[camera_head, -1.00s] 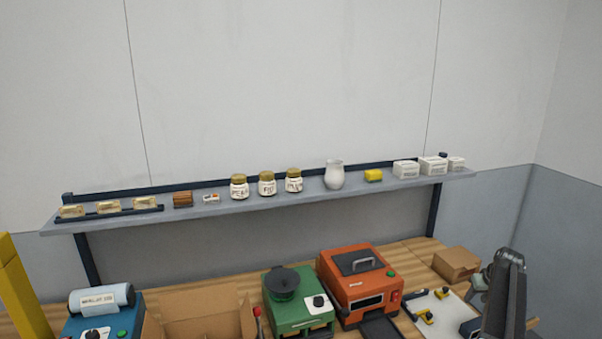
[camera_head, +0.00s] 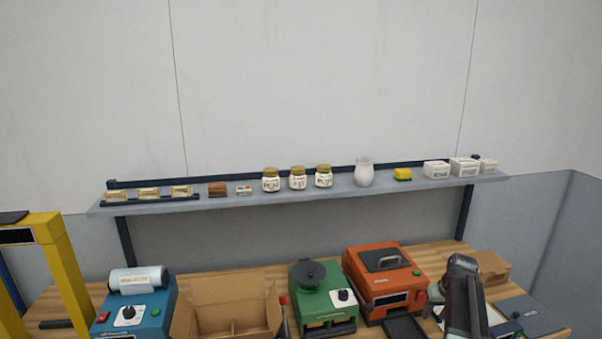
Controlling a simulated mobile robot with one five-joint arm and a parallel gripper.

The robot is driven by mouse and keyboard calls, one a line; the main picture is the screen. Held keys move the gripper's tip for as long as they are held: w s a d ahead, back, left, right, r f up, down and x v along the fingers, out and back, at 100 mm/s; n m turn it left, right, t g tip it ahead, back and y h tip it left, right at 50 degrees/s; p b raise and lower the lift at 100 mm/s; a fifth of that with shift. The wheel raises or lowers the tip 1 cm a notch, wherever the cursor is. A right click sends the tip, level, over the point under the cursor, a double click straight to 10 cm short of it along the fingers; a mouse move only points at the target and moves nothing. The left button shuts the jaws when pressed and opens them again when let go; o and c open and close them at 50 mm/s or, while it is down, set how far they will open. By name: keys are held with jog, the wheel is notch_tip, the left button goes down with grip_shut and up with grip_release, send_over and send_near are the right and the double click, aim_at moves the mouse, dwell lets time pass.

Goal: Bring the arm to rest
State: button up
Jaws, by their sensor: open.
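My arm (camera_head: 464,295) shows at the lower right as a dark grey link standing up in front of the bench. Its top end is beside the orange machine, and its lower part runs out of the bottom edge. I cannot make out my gripper or its fingertips. I see nothing held.
The wooden bench (camera_head: 73,296) carries a blue sealer (camera_head: 160,306), an open carton (camera_head: 225,295), a green machine (camera_head: 323,305), an orange machine (camera_head: 385,285) and a small box (camera_head: 493,266). A shelf (camera_head: 225,208) with jars and boxes is behind. A yellow post (camera_head: 68,275) stands left.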

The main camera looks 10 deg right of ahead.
jog(key=s+a+g, duration=0.1)
jog(key=s+a, duration=0.2)
jog(key=a, duration=0.9)
jog(key=s+a+f+n+g, duration=0.1)
jog(key=s+a, duration=0.3)
jog(key=a, duration=0.8)
jog(key=s+a+f+n+g+b, duration=0.1)
jog(key=s+a, duration=0.3)
jog(key=a, duration=0.8)
jog(key=shift+s, duration=0.2)
jog(key=shift+d, duration=0.1)
